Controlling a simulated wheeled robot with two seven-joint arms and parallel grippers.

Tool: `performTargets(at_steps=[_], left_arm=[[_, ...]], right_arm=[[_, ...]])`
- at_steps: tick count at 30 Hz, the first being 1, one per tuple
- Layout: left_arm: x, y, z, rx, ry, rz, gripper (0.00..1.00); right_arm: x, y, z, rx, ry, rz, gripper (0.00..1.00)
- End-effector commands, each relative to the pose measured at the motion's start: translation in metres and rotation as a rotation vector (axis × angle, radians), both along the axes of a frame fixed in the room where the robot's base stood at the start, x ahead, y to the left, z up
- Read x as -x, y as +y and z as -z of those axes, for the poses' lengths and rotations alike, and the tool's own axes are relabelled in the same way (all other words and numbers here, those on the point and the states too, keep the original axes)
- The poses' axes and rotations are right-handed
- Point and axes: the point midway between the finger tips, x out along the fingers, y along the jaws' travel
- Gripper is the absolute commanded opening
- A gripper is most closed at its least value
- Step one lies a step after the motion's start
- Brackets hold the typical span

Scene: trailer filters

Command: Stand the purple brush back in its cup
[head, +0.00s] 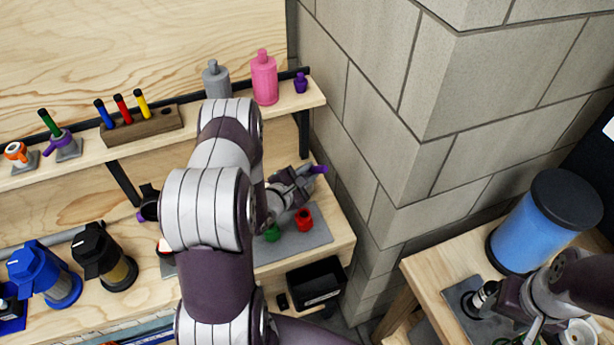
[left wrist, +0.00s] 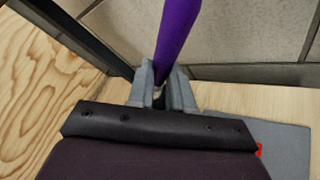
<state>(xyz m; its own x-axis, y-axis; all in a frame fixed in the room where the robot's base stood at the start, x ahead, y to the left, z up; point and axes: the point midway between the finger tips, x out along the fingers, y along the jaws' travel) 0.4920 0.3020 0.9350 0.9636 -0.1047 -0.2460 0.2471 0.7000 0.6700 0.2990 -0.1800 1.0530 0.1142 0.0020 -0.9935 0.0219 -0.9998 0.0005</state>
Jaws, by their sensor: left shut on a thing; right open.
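My left gripper (head: 302,176) is shut on the purple brush (head: 319,169) above the right end of the workbench. In the left wrist view the brush (left wrist: 176,38) rises, slightly tilted, from between the closed fingers (left wrist: 161,88). Its lower end is hidden by the gripper. A red cup (head: 304,219) and a partly hidden green cup (head: 272,234) stand on a grey mat (head: 318,236) below the gripper. I cannot tell which cup is the brush's. My right gripper (head: 534,330) is open at the lower right, over another table.
The shelf above holds a pink bottle (head: 264,78), a grey bottle (head: 216,80), a small purple bottle (head: 301,83) and a marker block (head: 142,124). A block wall (head: 390,150) borders the bench on the right. A blue canister (head: 540,230) stands on the right table. My left arm hides the bench's middle.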

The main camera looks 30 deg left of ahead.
Motion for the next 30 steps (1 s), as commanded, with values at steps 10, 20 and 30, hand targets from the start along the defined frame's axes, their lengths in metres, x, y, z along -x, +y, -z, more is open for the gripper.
performTargets(at_steps=[10,20,30], left_arm=[[0.000,0.000,0.014,-0.001,-0.002,0.000,0.00],[0.000,0.000,0.025,-0.001,-0.002,0.000,0.00],[0.000,0.000,0.026,-0.001,-0.002,0.000,0.46]], right_arm=[[0.000,0.000,0.000,0.000,0.000,0.000,0.54],[0.000,0.000,0.008,0.000,0.000,0.000,0.54],[0.000,0.000,0.009,0.000,0.000,0.000,0.54]])
